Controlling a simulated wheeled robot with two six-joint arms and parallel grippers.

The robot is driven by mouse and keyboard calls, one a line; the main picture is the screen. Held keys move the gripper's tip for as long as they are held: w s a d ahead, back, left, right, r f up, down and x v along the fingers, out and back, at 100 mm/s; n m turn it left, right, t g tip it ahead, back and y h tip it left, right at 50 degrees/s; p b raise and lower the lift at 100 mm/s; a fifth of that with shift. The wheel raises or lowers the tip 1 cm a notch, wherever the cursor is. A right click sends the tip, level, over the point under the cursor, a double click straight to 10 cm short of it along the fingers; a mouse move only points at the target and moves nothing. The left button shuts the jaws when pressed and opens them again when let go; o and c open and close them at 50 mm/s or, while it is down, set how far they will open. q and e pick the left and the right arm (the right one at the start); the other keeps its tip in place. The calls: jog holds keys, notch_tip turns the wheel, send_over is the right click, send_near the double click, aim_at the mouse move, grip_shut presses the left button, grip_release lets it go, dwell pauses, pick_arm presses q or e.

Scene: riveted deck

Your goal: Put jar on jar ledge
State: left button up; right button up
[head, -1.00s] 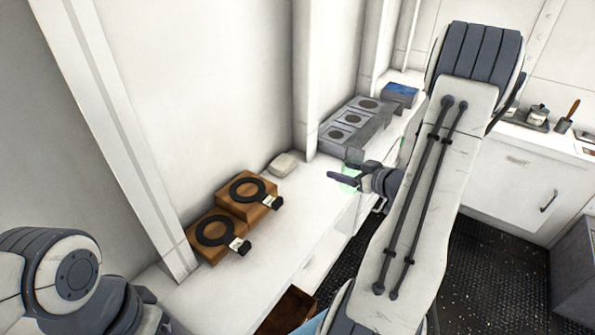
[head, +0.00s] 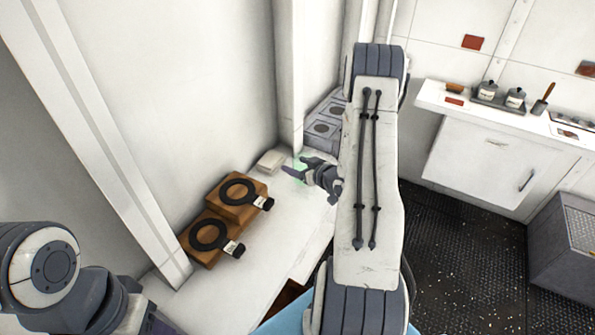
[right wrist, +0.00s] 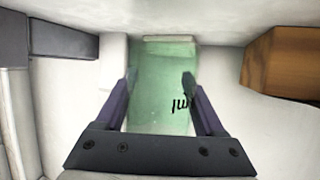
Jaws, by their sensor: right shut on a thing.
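My right gripper (head: 300,170) is shut on a translucent green jar (right wrist: 160,95). The jar has dark lettering on its side and shows between the two fingers (right wrist: 159,82) in the right wrist view. In the head view only a pale green bit of the jar (head: 299,163) shows by the fingers, over the white counter. A small pale block (head: 270,161) lies on the counter just left of the fingers. I cannot tell for certain which surface is the jar ledge. My left arm shows at lower left, but its gripper is out of frame.
Two wooden blocks with black rings and tags (head: 237,197) stand on the counter (head: 250,275) left of the gripper. A grey unit with round openings (head: 319,128) stands behind, partly hidden by my right arm. Labelled canisters (head: 487,90) stand on the far right counter.

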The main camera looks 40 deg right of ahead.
jog(key=shift+f+p, duration=0.6)
jog(key=shift+f, duration=1.1)
jog(key=shift+s+f, duration=0.1)
jog(key=shift+f, duration=0.05)
jog(key=o, duration=1.6)
jog(key=shift+c, duration=0.2)
